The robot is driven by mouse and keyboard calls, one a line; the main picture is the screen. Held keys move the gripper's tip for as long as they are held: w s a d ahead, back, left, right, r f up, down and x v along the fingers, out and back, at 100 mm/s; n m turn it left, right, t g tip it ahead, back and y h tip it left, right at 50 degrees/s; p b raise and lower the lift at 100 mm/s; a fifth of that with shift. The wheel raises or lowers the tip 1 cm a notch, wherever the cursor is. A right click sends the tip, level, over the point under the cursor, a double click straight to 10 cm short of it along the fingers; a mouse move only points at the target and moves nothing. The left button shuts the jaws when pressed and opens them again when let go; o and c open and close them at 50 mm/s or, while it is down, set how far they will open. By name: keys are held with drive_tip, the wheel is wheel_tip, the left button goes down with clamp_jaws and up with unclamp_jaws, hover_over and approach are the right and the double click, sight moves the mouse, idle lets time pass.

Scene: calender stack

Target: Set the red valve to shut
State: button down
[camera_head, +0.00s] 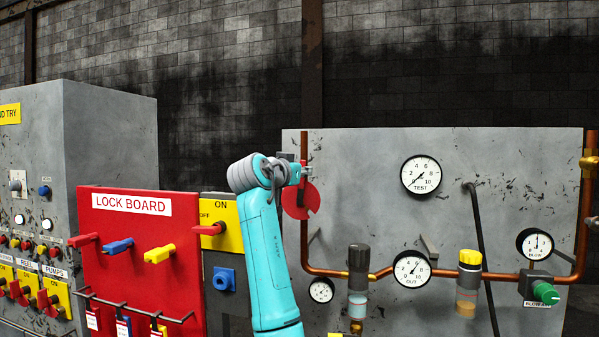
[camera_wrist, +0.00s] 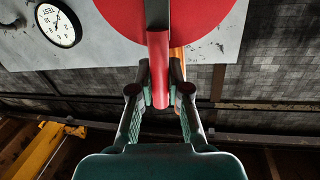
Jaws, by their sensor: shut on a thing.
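The red valve shows as a round red disc (camera_head: 300,201) on the upright copper pipe at the left edge of the grey panel, partly hidden by my arm. In the wrist view the disc (camera_wrist: 206,15) fills the top, with a red bar-shaped handle (camera_wrist: 158,68) standing in front of it. My gripper (camera_wrist: 160,75) has one finger on each side of this handle and is shut on it. In the head view my wrist covers most of the gripper and the handle, so the handle's angle is hard to tell there.
A TEST gauge (camera_head: 421,175) sits right of the valve on the grey panel (camera_head: 360,150). A red lock board (camera_head: 130,240) and a yellow ON/OFF switch plate (camera_head: 228,212) stand close left of my arm. A copper pipe (camera_head: 450,273) with fittings runs along the panel's lower part.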

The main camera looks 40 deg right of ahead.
drive_tip(key=s+d+f+m+t+y, duration=0.1)
drive_tip(key=s+d+f+m, duration=0.1)
drive_tip(key=m, duration=0.5)
drive_tip(key=s+d+f+m+y, duration=0.2)
drive_tip(key=s+f+m, duration=0.2)
drive_tip(key=f+m, duration=0.2)
drive_tip(key=shift+d+f+m+t, duration=0.25)
drive_tip(key=shift+m+t, duration=0.15)
drive_tip(key=shift+m, duration=0.4)
drive_tip(key=c, duration=1.1)
unclamp_jaws()
drive_tip(key=v, duration=1.2)
drive_tip(key=shift+d+r, duration=0.1)
drive_tip(key=shift+r, duration=0.05)
